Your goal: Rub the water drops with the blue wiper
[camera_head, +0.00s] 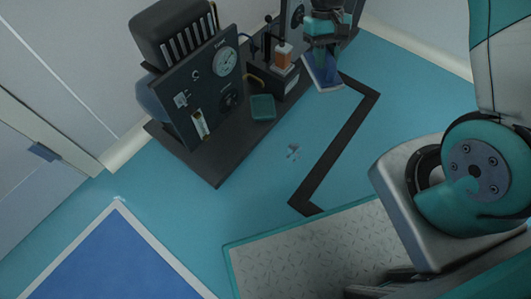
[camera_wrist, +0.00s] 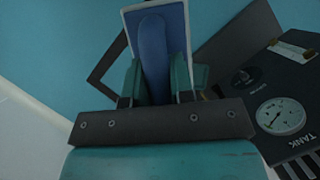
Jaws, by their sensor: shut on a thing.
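My gripper (camera_head: 325,35) is at the top of the head view, pointing down and shut on the blue wiper (camera_head: 323,72). In the wrist view the wiper's rounded blue handle (camera_wrist: 154,55) sits between the two teal fingers of my gripper (camera_wrist: 157,80). A pale-edged blue plate shows beyond the handle. The water drops (camera_head: 293,151) are a small pale cluster on the teal surface, below and left of the wiper in the head view. The drops are not visible in the wrist view. I cannot tell whether the wiper touches the surface.
A dark instrument with a gauge (camera_head: 227,62) stands left of the drops on a dark base. A small teal block (camera_head: 263,107) and an orange-topped device (camera_head: 283,55) are beside it. A black angled strip (camera_head: 337,150) lies right of the drops. A blue mat (camera_head: 112,262) lies lower left.

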